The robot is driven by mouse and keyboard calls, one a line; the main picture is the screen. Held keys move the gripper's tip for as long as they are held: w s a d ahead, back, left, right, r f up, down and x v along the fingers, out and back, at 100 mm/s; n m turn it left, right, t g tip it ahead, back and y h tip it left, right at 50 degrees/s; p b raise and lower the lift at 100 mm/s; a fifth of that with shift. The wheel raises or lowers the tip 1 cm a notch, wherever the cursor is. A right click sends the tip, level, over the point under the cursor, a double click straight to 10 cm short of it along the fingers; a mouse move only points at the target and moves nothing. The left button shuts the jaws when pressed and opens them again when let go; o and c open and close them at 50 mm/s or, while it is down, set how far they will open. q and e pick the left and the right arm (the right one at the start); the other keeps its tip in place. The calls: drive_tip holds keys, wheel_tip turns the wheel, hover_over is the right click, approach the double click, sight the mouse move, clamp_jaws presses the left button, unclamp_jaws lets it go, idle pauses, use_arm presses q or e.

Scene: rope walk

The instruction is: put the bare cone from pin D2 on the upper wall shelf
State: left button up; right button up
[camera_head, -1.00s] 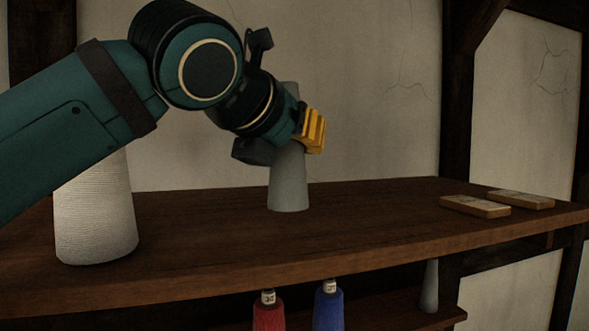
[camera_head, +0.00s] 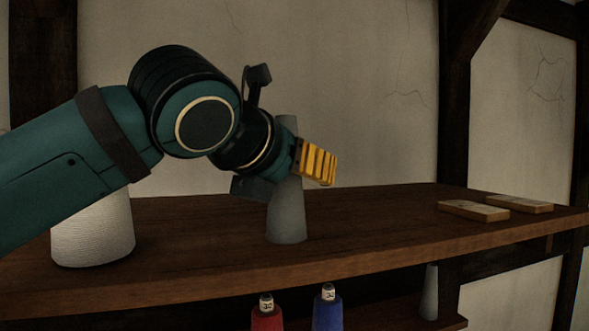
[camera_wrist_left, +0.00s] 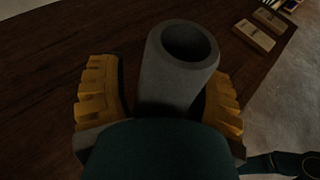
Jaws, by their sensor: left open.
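The bare grey cone (camera_head: 287,215) stands upright on the dark wooden upper shelf (camera_head: 390,220), near its front edge, narrow end up. Its hollow top shows in the left wrist view (camera_wrist_left: 180,62). My left gripper (camera_head: 312,163) is around the cone's middle, with its yellow-padded fingers open. In the left wrist view a gap shows between the cone and the left finger; the right finger (camera_wrist_left: 222,105) is close to the cone, and I cannot tell whether it touches. The wrist hides part of the cone. My right gripper is not in view.
A white wound cone (camera_head: 93,232) stands left on the shelf, below my forearm. Two flat wooden blocks (camera_head: 473,211) lie at the right. Below are a red cone (camera_head: 267,318), a blue cone (camera_head: 328,315) and another grey cone (camera_head: 430,292). The shelf between cone and blocks is clear.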

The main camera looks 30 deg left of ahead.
use_arm(q)
drive_tip(key=shift+r, duration=0.2)
drive_tip(key=v, duration=1.2)
